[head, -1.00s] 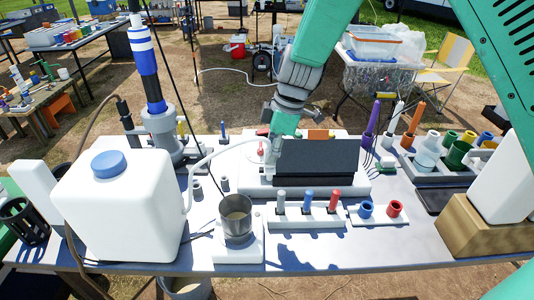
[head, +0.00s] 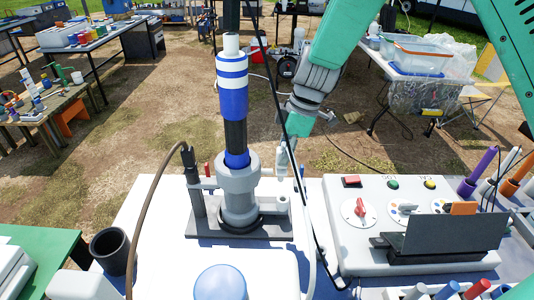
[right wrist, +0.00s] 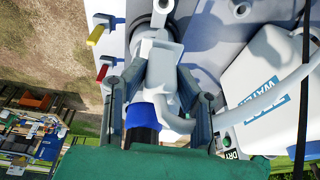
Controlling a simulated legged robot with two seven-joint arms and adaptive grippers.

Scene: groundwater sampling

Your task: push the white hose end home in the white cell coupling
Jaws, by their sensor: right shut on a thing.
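My right gripper (head: 289,145) hangs from the upper right, just right of the blue-and-white column. In the right wrist view its two dark fingers (right wrist: 158,105) are shut around a pale, blocky white end piece (right wrist: 165,62). The white hose (right wrist: 265,95) bends away from it to the right. In the head view the hose (head: 308,235) drops from the gripper toward the bottom edge. A small pale fitting (head: 283,204) is on the right of the grey column base; I cannot tell if it is the cell coupling. No seated joint can be made out. My left gripper is not in view.
The column (head: 233,95) stands in a grey base (head: 238,190). A white jerrican with a blue cap (head: 220,282) is in front. A control panel (head: 345,240) with knobs and a dark screen lies right. A black cable hangs close by the gripper.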

